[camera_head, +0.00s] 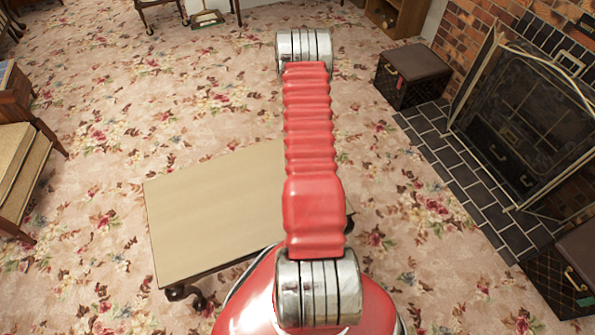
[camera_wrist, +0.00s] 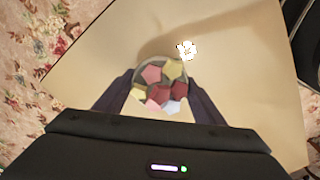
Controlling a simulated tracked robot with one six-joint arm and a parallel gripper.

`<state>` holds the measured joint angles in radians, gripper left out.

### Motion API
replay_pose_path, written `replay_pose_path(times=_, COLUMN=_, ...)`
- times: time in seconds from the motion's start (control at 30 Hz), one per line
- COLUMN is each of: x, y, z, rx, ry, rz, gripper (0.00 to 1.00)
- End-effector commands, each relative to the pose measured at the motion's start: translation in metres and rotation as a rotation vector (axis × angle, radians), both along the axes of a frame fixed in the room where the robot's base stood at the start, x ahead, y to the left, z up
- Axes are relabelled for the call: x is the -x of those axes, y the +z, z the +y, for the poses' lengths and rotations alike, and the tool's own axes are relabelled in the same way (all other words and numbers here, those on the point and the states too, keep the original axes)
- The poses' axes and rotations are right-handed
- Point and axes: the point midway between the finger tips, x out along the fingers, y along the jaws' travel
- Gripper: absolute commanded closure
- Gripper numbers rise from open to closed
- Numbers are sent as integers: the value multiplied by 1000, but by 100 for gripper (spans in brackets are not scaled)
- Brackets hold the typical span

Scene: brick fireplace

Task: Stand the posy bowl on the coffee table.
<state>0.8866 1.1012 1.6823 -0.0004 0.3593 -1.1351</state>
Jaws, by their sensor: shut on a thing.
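The posy bowl (camera_wrist: 160,88) shows in the wrist view as a round bowl filled with pink, yellow, dark red and pale flowers. My gripper (camera_wrist: 160,83) is shut on it, one dark finger on each side. The coffee table (camera_head: 215,210) has a plain tan top and dark curved legs; its top also fills much of the wrist view (camera_wrist: 100,70) beneath the bowl. I cannot tell whether the bowl touches the tabletop. In the head view my red arm hides the gripper, the bowl and the table's right part.
A small white flower-like shape (camera_wrist: 187,49) shows just beyond the bowl. The visible tabletop in the head view is bare. A dark box (camera_head: 412,75) stands by the brick fireplace (camera_head: 520,120) at right. Flowered carpet lies between.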

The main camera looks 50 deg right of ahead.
Motion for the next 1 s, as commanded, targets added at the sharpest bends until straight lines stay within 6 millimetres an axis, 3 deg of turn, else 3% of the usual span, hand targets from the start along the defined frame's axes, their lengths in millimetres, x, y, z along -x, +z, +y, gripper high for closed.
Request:
replay_pose_path(times=0.2, x=0, y=-23, z=0, rx=0, ry=0, rz=0, gripper=68)
replay_pose_path(times=0.6, x=-1, y=-28, z=0, rx=1, ry=1, rz=0, gripper=68)
replay_pose_path(times=0.63, x=-1, y=-28, z=0, rx=1, ry=1, rz=0, gripper=35)
replay_pose_path(times=0.87, x=-1, y=-27, z=0, rx=1, ry=1, rz=0, gripper=19)
replay_pose_path(times=1.0, x=-1, y=-27, z=0, rx=1, ry=1, rz=0, gripper=18)
